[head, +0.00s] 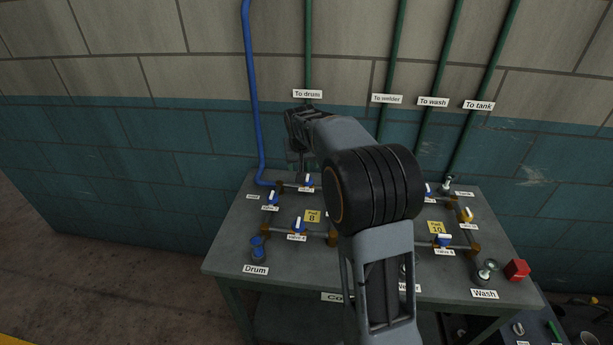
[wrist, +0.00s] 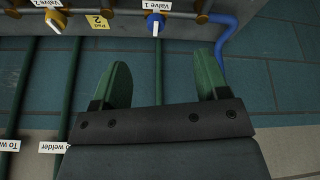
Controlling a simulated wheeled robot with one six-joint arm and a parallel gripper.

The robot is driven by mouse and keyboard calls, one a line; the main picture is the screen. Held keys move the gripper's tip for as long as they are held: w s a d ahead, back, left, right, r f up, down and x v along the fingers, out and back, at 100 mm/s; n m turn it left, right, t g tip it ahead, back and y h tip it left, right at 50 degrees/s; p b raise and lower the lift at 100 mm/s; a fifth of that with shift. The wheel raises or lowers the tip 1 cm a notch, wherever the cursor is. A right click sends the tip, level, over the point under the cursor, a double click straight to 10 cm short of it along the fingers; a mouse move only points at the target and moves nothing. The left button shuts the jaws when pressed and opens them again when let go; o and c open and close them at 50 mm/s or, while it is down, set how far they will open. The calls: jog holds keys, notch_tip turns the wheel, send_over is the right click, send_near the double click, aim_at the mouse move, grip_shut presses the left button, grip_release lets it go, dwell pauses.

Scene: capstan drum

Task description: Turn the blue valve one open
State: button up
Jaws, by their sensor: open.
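In the wrist view, valve one (wrist: 155,22) is a blue valve with a white lever. In the head view, my gripper (head: 298,165) hangs over the back of the bench, near a blue valve (head: 308,181) beside the blue pipe. My arm hides part of the bench there.
The grey bench (head: 225,262) carries several other labelled valves, including a yellow valve two (wrist: 55,20). A blue pipe (head: 252,100) and green pipes (head: 393,70) climb the wall behind. A red box (head: 517,269) sits at the bench's right edge.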

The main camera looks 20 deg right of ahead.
send_near(307, 178)
jog(key=shift+m, duration=0.4)
jog(key=p+x, duration=0.3)
jog(key=x, duration=0.7)
jog(key=shift+w+d+f, duration=0.1)
jog(key=c, duration=0.9)
